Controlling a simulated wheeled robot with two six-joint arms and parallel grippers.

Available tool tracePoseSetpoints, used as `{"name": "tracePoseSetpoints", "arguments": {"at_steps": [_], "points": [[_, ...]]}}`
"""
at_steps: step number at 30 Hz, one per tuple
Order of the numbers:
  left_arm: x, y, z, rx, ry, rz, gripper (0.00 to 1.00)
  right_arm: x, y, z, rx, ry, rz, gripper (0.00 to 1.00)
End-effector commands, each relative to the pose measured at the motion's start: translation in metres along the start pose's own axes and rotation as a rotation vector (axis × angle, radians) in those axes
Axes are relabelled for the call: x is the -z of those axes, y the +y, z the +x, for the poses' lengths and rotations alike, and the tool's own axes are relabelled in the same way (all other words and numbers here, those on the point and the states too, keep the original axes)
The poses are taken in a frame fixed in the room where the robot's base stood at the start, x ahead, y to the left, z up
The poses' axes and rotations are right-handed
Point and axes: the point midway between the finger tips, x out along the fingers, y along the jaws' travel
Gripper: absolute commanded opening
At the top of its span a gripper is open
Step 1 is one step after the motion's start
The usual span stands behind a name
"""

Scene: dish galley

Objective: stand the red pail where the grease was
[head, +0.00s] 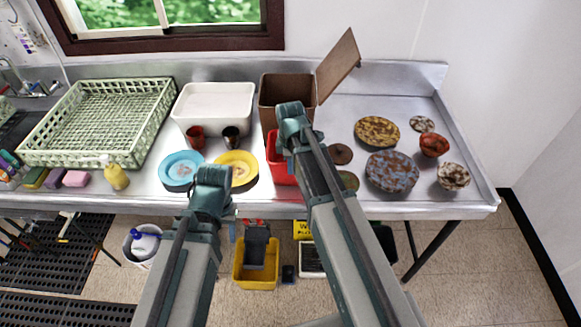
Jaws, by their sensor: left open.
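A red pail (276,168) stands on the steel counter (338,112), in front of a brown box. My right arm crosses in front of it and hides its right part. My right gripper (292,112) is over the pail and the front of the box; its fingers cannot be made out, nor whether it touches the pail. My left gripper (213,178) is open near the counter's front edge, in front of the blue and yellow plates. I cannot pick out any grease on the counter.
An open brown box (272,90), a white tub (213,103) and a green dish rack (100,115) line the back. A blue plate (178,169), a yellow plate (241,160) and two cups (195,134) stand left. Stained plates (391,172) and bowls (434,145) occupy the right.

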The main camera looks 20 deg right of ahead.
Motion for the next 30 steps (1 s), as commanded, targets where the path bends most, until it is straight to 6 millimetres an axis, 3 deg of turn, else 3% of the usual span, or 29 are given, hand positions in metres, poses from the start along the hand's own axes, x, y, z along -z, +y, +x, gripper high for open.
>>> {"name": "tracePoseSetpoints", "arguments": {"at_steps": [1,7,20,30], "points": [[0.000,0.000,0.003,0.000,0.000,0.000,0.50,0.000,0.000,0.003,0.000,0.000,0.000,0.00],[0.000,0.000,0.002,0.000,0.000,0.000,0.50,0.000,0.000,0.002,0.000,0.000,0.000,0.33],[0.000,0.000,-0.003,0.000,0.000,0.000,0.50,0.000,0.000,-0.003,0.000,0.000,0.000,0.33],[-0.002,-0.004,-0.037,0.000,0.000,0.001,0.50,0.000,0.000,-0.038,0.000,0.000,0.000,0.33]]}}
